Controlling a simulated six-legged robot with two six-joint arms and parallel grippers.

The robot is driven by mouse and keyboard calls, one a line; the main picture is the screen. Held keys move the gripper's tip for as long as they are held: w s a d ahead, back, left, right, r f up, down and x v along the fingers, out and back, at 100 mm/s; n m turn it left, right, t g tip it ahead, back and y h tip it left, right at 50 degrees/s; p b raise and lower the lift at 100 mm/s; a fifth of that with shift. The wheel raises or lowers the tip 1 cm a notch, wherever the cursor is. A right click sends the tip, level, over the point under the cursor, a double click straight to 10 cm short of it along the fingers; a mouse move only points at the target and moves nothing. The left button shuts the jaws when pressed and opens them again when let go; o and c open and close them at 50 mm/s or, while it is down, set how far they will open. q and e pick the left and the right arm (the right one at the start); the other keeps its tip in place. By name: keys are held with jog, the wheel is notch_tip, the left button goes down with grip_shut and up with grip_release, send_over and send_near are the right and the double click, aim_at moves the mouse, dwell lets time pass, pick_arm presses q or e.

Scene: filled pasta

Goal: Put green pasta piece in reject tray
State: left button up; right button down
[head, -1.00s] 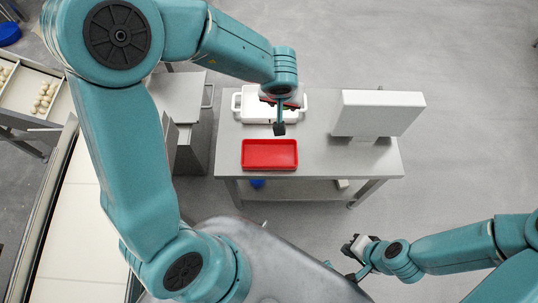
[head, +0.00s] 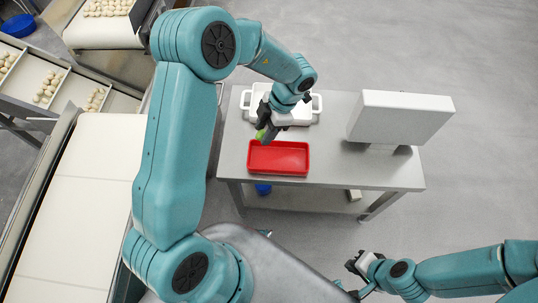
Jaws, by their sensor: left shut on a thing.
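The red tray (head: 279,158) lies near the front left of the grey table and looks empty. My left gripper (head: 264,133) is just above the tray's back left edge. It is shut on the green pasta piece (head: 260,134), of which a small part shows beside the fingers. The piece looks clear of the tray, though its exact height is hard to tell. My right gripper (head: 355,277) is low at the bottom right, away from the table. Its fingers are too small to tell whether they are open.
A white container with handles (head: 247,101) stands behind the red tray, partly hidden by my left arm. A white box-like screen (head: 403,116) stands on the table's right side. A pale conveyor (head: 80,210) runs along the left, with compartments of pale pasta (head: 47,88) beyond.

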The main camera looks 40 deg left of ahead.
aim_at(262, 159)
pick_arm(q)
notch_tip(262, 159, down, 14)
jog(key=shift+w+r+b, duration=0.1)
jog(key=shift+b, duration=0.85)
jog(key=o, duration=0.7)
jog(key=p+v, duration=0.1)
jog(key=v, duration=1.1)
jog(key=shift+p, duration=0.3)
